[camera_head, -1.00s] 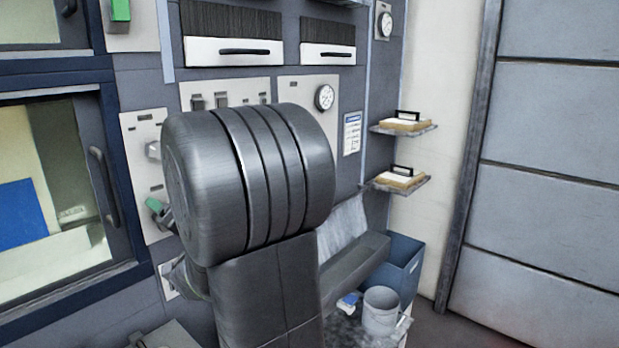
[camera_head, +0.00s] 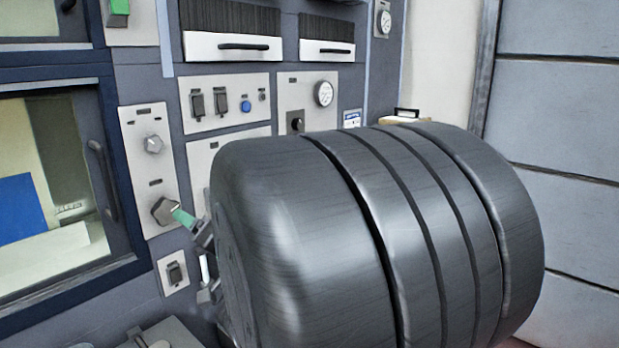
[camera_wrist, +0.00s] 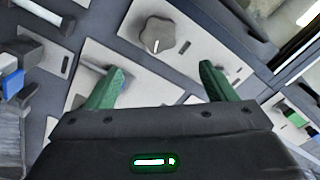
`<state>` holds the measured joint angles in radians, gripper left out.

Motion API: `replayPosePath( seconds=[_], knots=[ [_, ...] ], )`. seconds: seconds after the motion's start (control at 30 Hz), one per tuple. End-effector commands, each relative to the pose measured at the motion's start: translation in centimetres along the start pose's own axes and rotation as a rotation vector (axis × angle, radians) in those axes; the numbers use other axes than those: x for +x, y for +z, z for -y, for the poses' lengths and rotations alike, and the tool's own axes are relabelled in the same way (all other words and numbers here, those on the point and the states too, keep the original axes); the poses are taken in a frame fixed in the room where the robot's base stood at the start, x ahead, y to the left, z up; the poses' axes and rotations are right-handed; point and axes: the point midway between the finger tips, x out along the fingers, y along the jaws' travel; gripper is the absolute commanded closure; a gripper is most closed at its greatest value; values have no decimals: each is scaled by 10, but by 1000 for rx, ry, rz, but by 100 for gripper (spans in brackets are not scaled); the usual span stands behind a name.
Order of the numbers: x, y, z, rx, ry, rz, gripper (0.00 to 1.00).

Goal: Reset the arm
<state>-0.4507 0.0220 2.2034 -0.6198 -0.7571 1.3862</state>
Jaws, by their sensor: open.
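My gripper (camera_wrist: 160,86) is open and empty, its two green fingers spread apart in the wrist view. A grey lobed knob (camera_wrist: 162,36) on a pale plate lies beyond the fingertips, with nothing seen between the fingers. In the head view, one green finger of my gripper (camera_head: 183,217) shows beside the lower knob (camera_head: 163,209) of the left control panel. Whether it touches that knob I cannot tell. My large dark arm joint fills the lower middle and right and hides most of my gripper.
An upper knob (camera_head: 153,144) sits on the same panel. A windowed door with a dark handle (camera_head: 103,180) is at the left. Switches (camera_head: 221,100), a gauge (camera_head: 324,94) and drawers (camera_head: 233,47) line the wall. A grey panelled surface (camera_head: 560,120) stands at the right.

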Motion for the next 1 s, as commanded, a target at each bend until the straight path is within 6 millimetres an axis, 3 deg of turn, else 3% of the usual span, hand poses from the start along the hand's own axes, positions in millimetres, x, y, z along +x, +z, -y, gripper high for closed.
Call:
replayPosePath(
  seconds=[0.1,0.7,1.0],
  knots=[
    [26,2,0,2,-1,7,22],
    [130,1,2,1,-1,5,22],
    [130,2,2,-242,-2,2,22]
  ],
)
